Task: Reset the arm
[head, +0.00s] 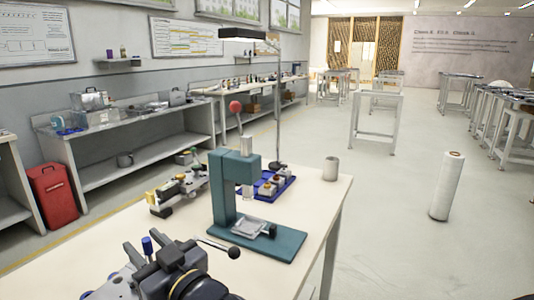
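A small dark shape cut off at the bottom right corner cannot be identified. A teal arbor press (224,204) with a red ball on its lever stands upright on the pale workbench (318,205).
A blue tray (287,188) with small parts, a grey cup (330,168) and a lamp post stand beyond the press. A red bin (54,189) stands by the left shelving. A white roll (447,186) stands upright on the right floor, with open floor around it.

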